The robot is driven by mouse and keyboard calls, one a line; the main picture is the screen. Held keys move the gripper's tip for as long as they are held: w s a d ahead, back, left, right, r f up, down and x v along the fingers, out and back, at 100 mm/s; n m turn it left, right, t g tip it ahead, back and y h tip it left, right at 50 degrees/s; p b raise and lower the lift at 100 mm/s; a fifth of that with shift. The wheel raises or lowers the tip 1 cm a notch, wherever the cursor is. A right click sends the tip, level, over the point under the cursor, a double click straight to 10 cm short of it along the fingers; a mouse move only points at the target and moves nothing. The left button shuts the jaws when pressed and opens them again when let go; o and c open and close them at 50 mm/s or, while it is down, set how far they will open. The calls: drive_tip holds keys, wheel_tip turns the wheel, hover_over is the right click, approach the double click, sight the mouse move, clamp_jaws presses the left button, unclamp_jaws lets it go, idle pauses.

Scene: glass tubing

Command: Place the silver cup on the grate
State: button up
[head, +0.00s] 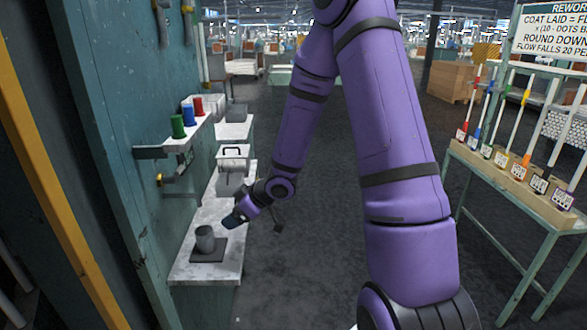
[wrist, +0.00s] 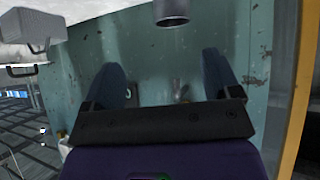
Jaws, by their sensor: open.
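The grey, silver-looking cup (head: 205,239) stands upright on a dark square plate (head: 212,256), which looks like the grate, near the front end of a pale bench. The plate's surface detail is too small to make out. My gripper (head: 232,221) is to the right of the cup and a little farther back, apart from it. In the wrist view the two fingers of my gripper (wrist: 161,65) are wide apart with nothing between them.
A wall shelf (head: 190,131) above the bench holds green, blue and red cups (head: 189,115). A grey box (head: 230,184) and a handled white container (head: 233,157) sit farther along the bench (head: 183,272). A rack table (head: 510,185) stands at right. The dark floor between is clear.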

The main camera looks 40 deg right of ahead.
drive_tip(key=s+d+r+m+h, duration=0.2)
drive_tip(key=s+r+h, duration=0.2)
drive_tip(key=r, duration=0.5)
drive_tip(key=s+d+r+m+h, duration=0.2)
drive_tip(key=s+r+h, duration=0.25)
drive_tip(key=r, duration=0.55)
drive_tip(key=s+a+r+m+g+y, duration=0.1)
drive_tip(key=s+r, duration=0.3)
drive_tip(key=s, duration=0.7)
drive_tip(key=s+a+r+m+g+y, duration=0.1)
drive_tip(key=s+a+r+m, duration=0.2)
drive_tip(key=s, duration=0.8)
drive_tip(key=shift+s+a+r+g+y, duration=0.15)
drive_tip(key=shift+a+r+g+y, duration=0.2)
drive_tip(key=shift+r, duration=0.6)
